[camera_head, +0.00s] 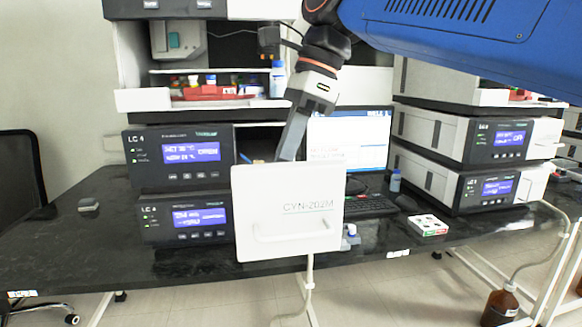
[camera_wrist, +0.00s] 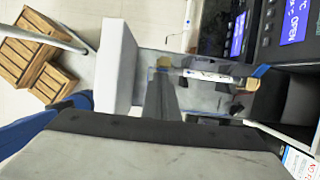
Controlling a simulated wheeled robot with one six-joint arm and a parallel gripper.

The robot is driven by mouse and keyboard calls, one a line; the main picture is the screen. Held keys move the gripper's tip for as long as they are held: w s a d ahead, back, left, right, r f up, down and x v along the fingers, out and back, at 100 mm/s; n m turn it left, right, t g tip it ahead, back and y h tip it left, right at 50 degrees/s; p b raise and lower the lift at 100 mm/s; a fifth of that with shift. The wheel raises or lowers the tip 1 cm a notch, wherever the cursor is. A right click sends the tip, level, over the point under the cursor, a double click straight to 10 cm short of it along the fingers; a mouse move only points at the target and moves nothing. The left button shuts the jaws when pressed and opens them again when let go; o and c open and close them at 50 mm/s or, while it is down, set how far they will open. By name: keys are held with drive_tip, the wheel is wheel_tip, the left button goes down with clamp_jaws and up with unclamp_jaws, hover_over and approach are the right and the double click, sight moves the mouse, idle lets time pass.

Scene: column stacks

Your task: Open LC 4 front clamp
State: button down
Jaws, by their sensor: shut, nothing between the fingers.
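The LC 4 stack (camera_head: 180,155) stands at the left of the bench, its name on the dark front panels. A white door panel marked CYN-202M (camera_head: 290,185) stands open at its right side, and its edge shows in the wrist view (camera_wrist: 117,60). Behind it, the wrist view shows a slim column (camera_wrist: 208,75) with a white label, held between a tan clamp (camera_wrist: 163,64) at the left and another tan clamp (camera_wrist: 250,85) at the right. My gripper (camera_wrist: 161,90) is shut and empty, just below the left clamp in that view; contact cannot be told. The door hides its tips in the head view.
A monitor (camera_head: 348,145) and keyboard (camera_head: 370,206) are behind and right of the door. Another instrument stack (camera_head: 490,140) stands at the right. A small white box (camera_head: 428,225) lies on the bench. Wooden crates (camera_wrist: 40,50) show on the floor.

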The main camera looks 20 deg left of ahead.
sight(242, 167)
drive_tip(key=shift+s+a+r, duration=0.25)
drive_tip(key=shift+s+a, duration=0.3)
drive_tip(key=shift+a, duration=0.3)
drive_tip(key=shift+s+a, duration=0.5)
drive_tip(key=shift+a, duration=0.3)
drive_tip(key=shift+s+a+f, duration=0.2)
drive_tip(key=shift+s+a, duration=0.15)
drive_tip(key=shift+a, duration=0.2)
drive_tip(key=shift+s+a+f, duration=0.2)
drive_tip(key=shift+s+a, duration=0.1)
drive_tip(key=shift+a, duration=0.2)
drive_tip(key=shift+s+a+f, duration=0.15)
drive_tip(key=shift+a+f, duration=0.05)
drive_tip(key=shift+r, duration=0.1)
